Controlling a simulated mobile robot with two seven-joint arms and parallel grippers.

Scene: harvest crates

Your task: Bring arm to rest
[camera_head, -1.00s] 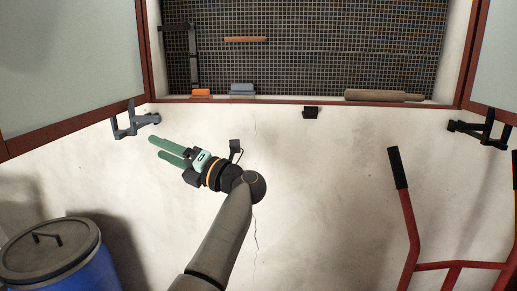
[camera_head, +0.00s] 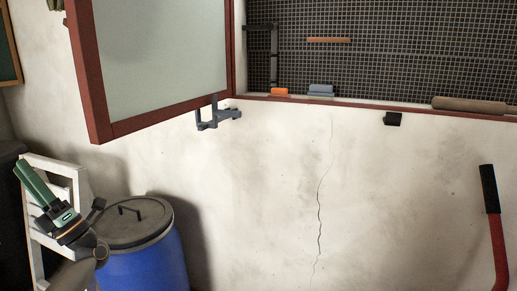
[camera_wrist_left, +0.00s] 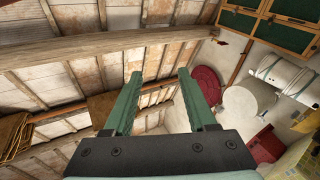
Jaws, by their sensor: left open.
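My left gripper (camera_head: 32,182) is at the lower left of the head view, its green fingers pointing up and to the left. It stands in front of a white frame (camera_head: 58,168), and I cannot tell whether it touches it. In the left wrist view, the two green fingers of the left gripper (camera_wrist_left: 158,95) are apart with nothing between them. That view looks up at a wooden roof. My right gripper is in neither view.
A blue barrel (camera_head: 150,262) with a grey lid stands right of my left arm. An open red-framed window shutter (camera_head: 160,60) hangs above. The window sill holds an orange block (camera_head: 279,91). A red handle with a black grip (camera_head: 490,190) stands at right.

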